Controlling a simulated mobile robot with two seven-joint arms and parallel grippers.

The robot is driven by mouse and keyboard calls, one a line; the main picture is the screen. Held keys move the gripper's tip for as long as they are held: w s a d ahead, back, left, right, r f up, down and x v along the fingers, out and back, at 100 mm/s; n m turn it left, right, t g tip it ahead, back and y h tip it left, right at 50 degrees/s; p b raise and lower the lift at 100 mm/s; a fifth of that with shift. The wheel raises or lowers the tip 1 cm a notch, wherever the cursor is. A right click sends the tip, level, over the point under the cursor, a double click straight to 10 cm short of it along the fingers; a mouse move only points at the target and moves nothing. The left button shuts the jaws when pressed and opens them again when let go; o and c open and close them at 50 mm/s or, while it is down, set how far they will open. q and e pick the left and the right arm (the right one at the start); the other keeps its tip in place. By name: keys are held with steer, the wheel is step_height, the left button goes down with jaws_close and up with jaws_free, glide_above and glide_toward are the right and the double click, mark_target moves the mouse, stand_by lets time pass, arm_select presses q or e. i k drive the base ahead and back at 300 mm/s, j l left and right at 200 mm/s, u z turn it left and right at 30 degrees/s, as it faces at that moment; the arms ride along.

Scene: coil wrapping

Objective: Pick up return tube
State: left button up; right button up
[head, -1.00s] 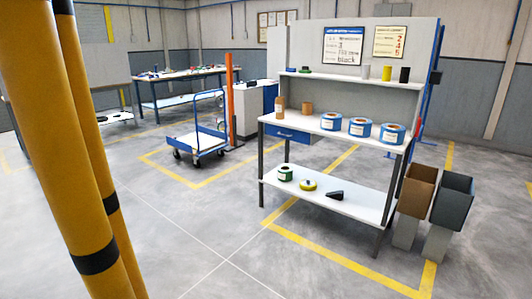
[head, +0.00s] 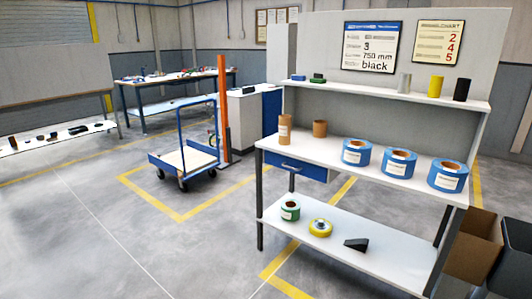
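On the bench's upper shelf stand a grey cylinder (head: 404,83), a yellow cylinder (head: 435,86) and a black cylinder (head: 462,89). I cannot tell which of these is the return tube. Neither of my grippers is in view.
Blue-wrapped coils (head: 399,163) stand on the bench right of the tubes. The lower shelf (head: 375,260) holds a green roll (head: 290,210), a yellow roll (head: 320,228) and a black wedge (head: 356,244). Bins (head: 472,246) stand at right, a blue cart (head: 186,160) at left. The floor at front left is clear.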

mark_target(285, 121)
steer(key=i+j, duration=0.1)
steer(key=i, duration=1.7)
steer(key=l+z, duration=0.05)
steer(key=l, duration=0.05)
